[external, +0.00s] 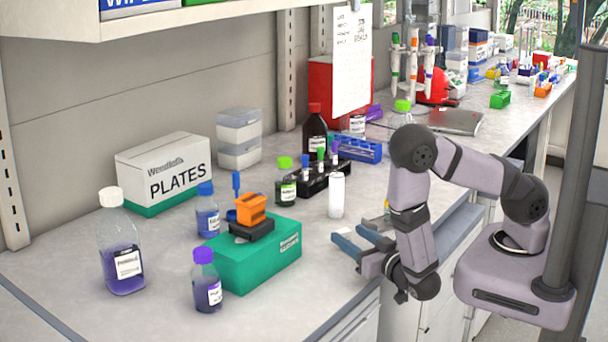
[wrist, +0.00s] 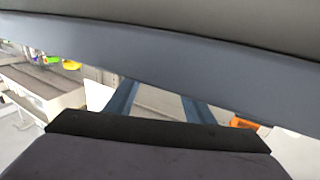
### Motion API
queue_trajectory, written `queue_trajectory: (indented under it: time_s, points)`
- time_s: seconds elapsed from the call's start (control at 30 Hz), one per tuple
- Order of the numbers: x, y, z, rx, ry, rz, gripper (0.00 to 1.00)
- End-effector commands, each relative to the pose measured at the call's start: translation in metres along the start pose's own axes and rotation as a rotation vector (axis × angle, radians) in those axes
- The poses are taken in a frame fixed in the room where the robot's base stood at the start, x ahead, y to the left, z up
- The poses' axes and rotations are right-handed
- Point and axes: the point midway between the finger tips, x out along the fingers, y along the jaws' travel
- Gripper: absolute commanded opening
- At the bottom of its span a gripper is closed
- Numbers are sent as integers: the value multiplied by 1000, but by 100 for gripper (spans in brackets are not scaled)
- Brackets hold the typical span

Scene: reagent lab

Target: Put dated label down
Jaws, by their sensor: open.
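I cannot make out a separate dated label in either view. White labels show on the bottles, such as the large purple bottle (external: 122,250). My gripper (external: 350,234) is low over the front edge of the bench in the external view, its two blue fingers pointing left and spread apart. Nothing shows between them. In the wrist view the fingers (wrist: 160,103) are also apart, with a plain grey-beige surface behind them. A grey band hides much of that view.
A green box (external: 255,262) with an orange rack (external: 251,209) on top stands left of my gripper. A white cylinder (external: 336,196) and a black tube rack (external: 325,180) stand behind. Bare bench (external: 300,300) lies between the green box and the edge.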

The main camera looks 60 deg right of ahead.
Motion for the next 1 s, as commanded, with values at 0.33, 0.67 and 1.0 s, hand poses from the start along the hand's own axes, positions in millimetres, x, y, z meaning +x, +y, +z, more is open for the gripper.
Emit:
queue_trajectory:
  time_s: [0.33,0.67,1.0]
  points:
    - [31,1,-1,0,-1,3,48]
    - [38,0,0,0,0,-1,48]
    - [38,0,0,0,0,-1,5]
